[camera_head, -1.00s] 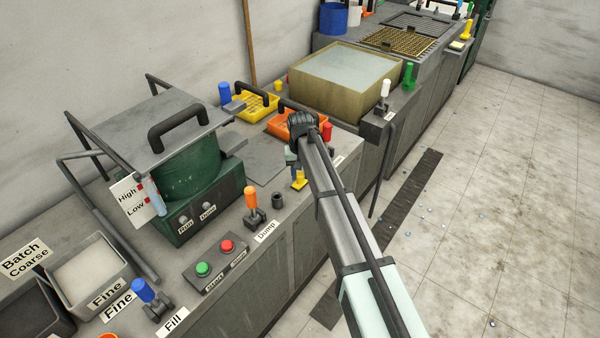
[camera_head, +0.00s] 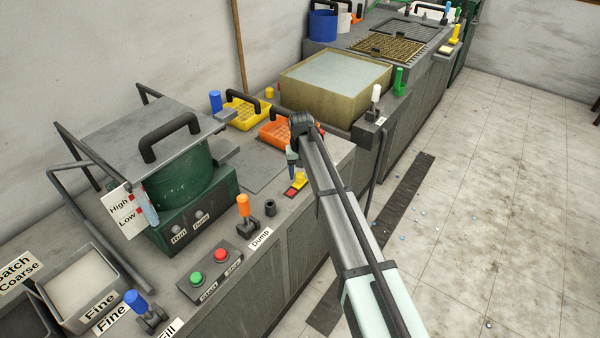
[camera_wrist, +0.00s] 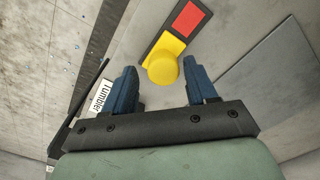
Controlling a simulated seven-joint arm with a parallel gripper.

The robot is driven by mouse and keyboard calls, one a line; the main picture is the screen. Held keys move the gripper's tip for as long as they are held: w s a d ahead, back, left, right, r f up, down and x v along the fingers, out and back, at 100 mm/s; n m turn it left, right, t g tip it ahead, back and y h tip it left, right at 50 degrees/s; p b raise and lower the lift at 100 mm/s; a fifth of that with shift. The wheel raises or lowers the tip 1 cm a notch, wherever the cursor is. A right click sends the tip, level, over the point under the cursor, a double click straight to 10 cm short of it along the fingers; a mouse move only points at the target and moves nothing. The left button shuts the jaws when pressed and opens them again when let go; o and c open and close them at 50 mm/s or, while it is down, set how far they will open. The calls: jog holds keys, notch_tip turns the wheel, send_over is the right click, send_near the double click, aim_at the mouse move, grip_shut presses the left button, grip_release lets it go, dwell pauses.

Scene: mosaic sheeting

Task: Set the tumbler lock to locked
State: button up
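The tumbler lock is a small slide with a round yellow knob (camera_wrist: 163,68) on a yellow slider. A red patch (camera_wrist: 187,17) is exposed on the other end of its dark plate. The "Tumbler" label (camera_wrist: 103,96) lies to the left in the wrist view. In the head view the lock (camera_head: 300,178) sits at the counter's front edge, its red patch (camera_head: 291,191) towards the lower left. My gripper (camera_wrist: 162,78) is open, with the knob ahead of and between its fingertips. I cannot tell whether either finger touches it. In the head view my gripper (camera_head: 292,160) is above the lock, fingers partly hidden.
An orange basket (camera_head: 268,132) and a yellow basket (camera_head: 238,119) stand behind. The orange-handled Dump lever (camera_head: 243,206) and the button box (camera_head: 211,269) are to the left. A water tub (camera_head: 290,91) stands beyond. Flat grey counter lies left of the lock.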

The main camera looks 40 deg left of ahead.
aim_at(300, 173)
jog(key=shift+o, duration=0.2)
jog(key=shift+s+r, duration=0.1)
notch_tip(300, 173, up, 14)
jog(key=shift+f, duration=0.2)
dwell(0.4)
jog(key=shift+a, duration=0.1)
dwell(0.4)
